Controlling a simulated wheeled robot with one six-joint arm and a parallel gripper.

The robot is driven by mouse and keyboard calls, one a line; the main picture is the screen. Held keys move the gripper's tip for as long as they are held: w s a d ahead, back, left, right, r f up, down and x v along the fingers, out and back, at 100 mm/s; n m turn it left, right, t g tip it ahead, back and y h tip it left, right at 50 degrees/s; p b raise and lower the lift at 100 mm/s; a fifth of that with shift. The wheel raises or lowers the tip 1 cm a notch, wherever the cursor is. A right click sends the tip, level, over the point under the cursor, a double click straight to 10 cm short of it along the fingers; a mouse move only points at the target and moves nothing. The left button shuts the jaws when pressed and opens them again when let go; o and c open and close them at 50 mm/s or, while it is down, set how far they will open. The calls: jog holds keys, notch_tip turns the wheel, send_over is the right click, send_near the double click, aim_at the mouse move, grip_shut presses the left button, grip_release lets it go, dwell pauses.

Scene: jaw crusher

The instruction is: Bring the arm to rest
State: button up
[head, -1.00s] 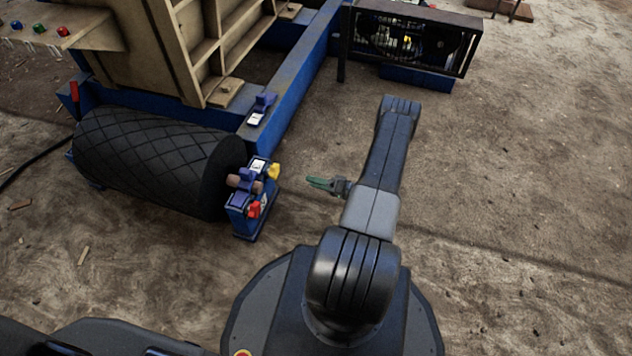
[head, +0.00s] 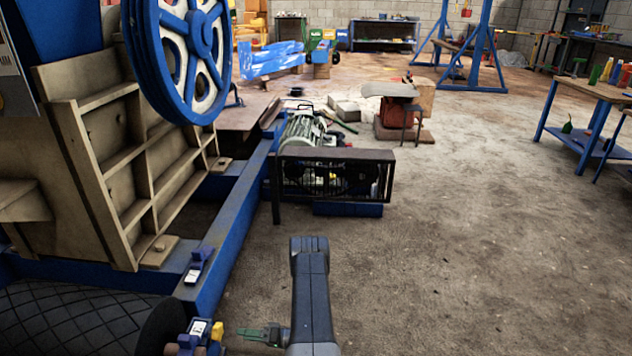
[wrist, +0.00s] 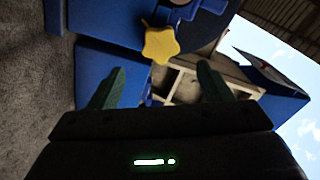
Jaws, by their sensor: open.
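My arm (head: 312,290) stands raised at the bottom middle of the head view. My gripper (head: 250,333) points left from it, level with the small blue bearing block that carries a yellow knob (head: 217,331). In the wrist view my gripper (wrist: 160,88) shows two green fingers spread wide apart with nothing between them. The yellow star-shaped knob (wrist: 159,45) is ahead of the fingers and appears apart from them.
The blue crusher frame (head: 230,240) and dark roller (head: 60,320) lie to the left. A caged drive unit (head: 335,175) stands ahead. Open concrete floor (head: 460,250) lies to the right, with a blue-legged workbench (head: 585,145) beyond.

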jog(key=a, duration=0.3)
jog(key=a+b, duration=0.1)
jog(key=a, duration=0.2)
jog(key=a+b, duration=0.1)
jog(key=a, duration=0.1)
jog(key=shift+w+a, duration=0.3)
jog(key=shift+a, duration=0.1)
jog(key=shift+d, duration=0.15)
jog(key=p, duration=0.3)
send_near(221, 332)
jog(key=a+b, duration=0.1)
jog(key=a, duration=0.2)
jog(key=a+b, duration=0.1)
jog(key=a, duration=0.2)
jog(key=w+a+b, duration=0.1)
jog(key=a, duration=0.3)
jog(key=shift+d+r+n, duration=0.1)
jog(key=shift+d+n, duration=0.2)
jog(key=shift+n, duration=0.6)
jog(key=n, duration=1)
jog(key=shift+s+n, duration=0.1)
jog(key=shift+n, duration=2.4)
